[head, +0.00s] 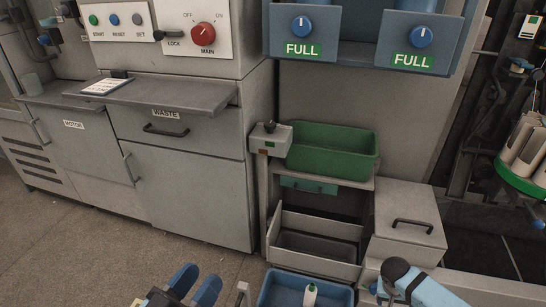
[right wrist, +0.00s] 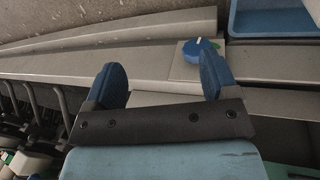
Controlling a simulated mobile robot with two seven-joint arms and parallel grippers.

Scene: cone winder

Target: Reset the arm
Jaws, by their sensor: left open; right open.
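My left gripper (head: 195,285) shows at the bottom of the head view, its two blue fingers apart with nothing between them. My right gripper (right wrist: 162,80) is open in the right wrist view, with nothing between its blue fingers. Beyond its right finger is a blue knob (right wrist: 200,50) on a pale rail. In the head view, my light blue right arm (head: 430,289) comes in at bottom right; its fingers cannot be made out. A blue button labelled RESET (head: 114,20) is on the panel at upper left, far from both grippers. I cannot tell which machine part is the arm.
A blue tray (head: 342,297) holding a white bobbin (head: 310,296) lies between my arms. Behind it are a grey bin (head: 318,265) and a green bin (head: 350,140). A red MAIN switch (head: 203,33) sits on the cabinet. A round green-rimmed carrier (head: 516,183) holds several cones at right.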

